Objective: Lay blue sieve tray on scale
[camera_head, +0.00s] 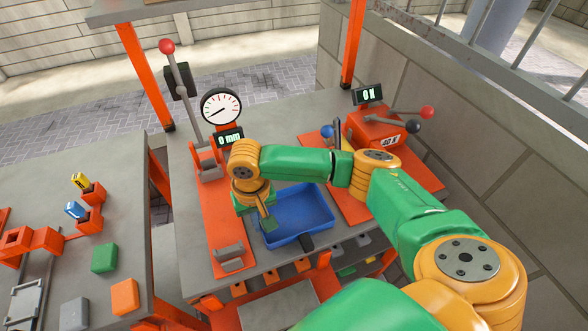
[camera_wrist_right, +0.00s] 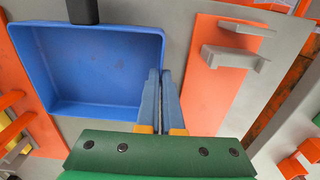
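The blue sieve tray (camera_head: 318,205) lies on the grey bench between two orange base plates. It is a shallow, empty rectangular tray with a black handle (camera_head: 306,242) on its near side. My right gripper (camera_head: 267,222) is at the tray's left wall, pointing down. In the right wrist view the tray (camera_wrist_right: 95,65) fills the upper left. The grey-blue fingers (camera_wrist_right: 160,85) are close together with the tray's wall between them, one inside and one outside; contact is hard to see. I cannot make out a clear scale. My left gripper is not in view.
A dial gauge (camera_head: 221,107) with a lever stands at the left plate's back. A red force device (camera_head: 375,128) with a "0 N" display stands at back right. A second bench (camera_head: 130,215) on the left holds coloured blocks. A wall is at right.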

